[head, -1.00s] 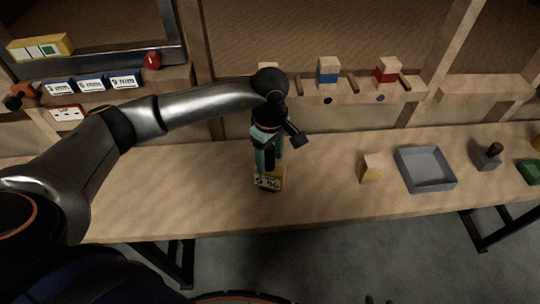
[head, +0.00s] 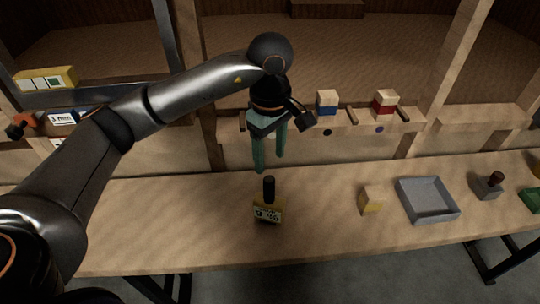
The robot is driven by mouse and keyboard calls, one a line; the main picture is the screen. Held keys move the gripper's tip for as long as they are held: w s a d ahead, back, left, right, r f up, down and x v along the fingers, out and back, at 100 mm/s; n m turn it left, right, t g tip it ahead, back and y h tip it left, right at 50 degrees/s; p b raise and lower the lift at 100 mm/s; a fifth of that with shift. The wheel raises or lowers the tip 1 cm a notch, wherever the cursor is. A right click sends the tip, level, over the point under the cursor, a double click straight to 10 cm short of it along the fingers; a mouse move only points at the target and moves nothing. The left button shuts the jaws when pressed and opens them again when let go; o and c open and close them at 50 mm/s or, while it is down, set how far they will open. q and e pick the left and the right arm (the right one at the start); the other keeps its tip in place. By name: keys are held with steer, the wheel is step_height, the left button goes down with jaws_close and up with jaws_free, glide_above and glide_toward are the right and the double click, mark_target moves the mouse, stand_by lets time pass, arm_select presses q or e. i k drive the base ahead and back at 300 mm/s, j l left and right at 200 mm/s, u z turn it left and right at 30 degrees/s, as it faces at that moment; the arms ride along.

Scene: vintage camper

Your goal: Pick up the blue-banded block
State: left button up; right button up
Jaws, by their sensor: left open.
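The blue-banded block (head: 327,103), pale wood with a blue band around its lower part, stands upright on the wooden ledge behind the table. My left gripper (head: 268,163) comes in from the left and hangs with its green fingers pointing down. The fingers are apart with nothing between them. It is to the left of the blue-banded block and lower in the picture, not touching it. Under the fingers, a yellow labelled thing with a dark upright handle (head: 268,206) stands on the table. My right gripper is not in view.
A red-banded block (head: 385,104) stands on the same ledge, right of the blue-banded one, with short pegs nearby. On the table (head: 170,225) are a yellow-banded block (head: 371,201), a grey tray (head: 427,199) and a dark-handled grey stamp (head: 488,186). The table's left part is clear.

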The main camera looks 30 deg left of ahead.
mark_target(326, 100)
steer(key=i+l+u, duration=0.1)
steer(key=i+l, duration=0.95)
steer(key=l, duration=0.1)
